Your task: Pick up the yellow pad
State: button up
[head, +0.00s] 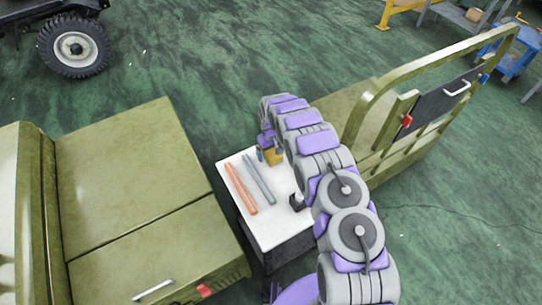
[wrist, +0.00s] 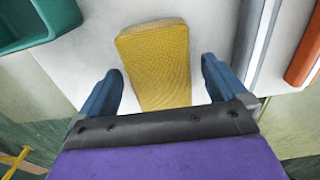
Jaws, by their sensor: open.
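My gripper (wrist: 161,68) is open, with one blue finger on each side of the pad's near part. A gap shows between each finger and the pad; I cannot tell how high the fingers are above the table. In the head view the pad (head: 274,157) shows at the far end of the small white table (head: 277,228), partly hidden by my arm. My gripper (head: 266,147) is beside it there.
An orange bar (head: 240,188) and a grey bar (head: 259,180) lie on the table; they also show at the right of the wrist view. A teal container (wrist: 35,22) is at its upper left. Green vehicle bodies (head: 130,180) flank the table. Green floor lies beyond.

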aim_at(271, 151)
jog(key=shift+f, duration=0.5)
jog(key=shift+r, duration=0.1)
jog(key=shift+c, duration=0.5)
jog(key=c, duration=1)
jog(key=shift+o, duration=0.2)
jog(key=shift+r, duration=0.1)
jog(key=shift+r+p, duration=0.3)
jog(key=shift+r, duration=0.3)
notch_tip(271, 151, up, 3)
jog(key=shift+f+p, duration=0.2)
jog(key=shift+p, duration=0.25)
jog(key=s+p, duration=0.1)
jog(key=s, duration=0.4)
jog(key=s+p, duration=0.1)
jog(key=s, duration=0.4)
jog(key=s+r+p, duration=0.1)
jog(key=s, duration=0.5)
jog(key=shift+a, duration=0.35)
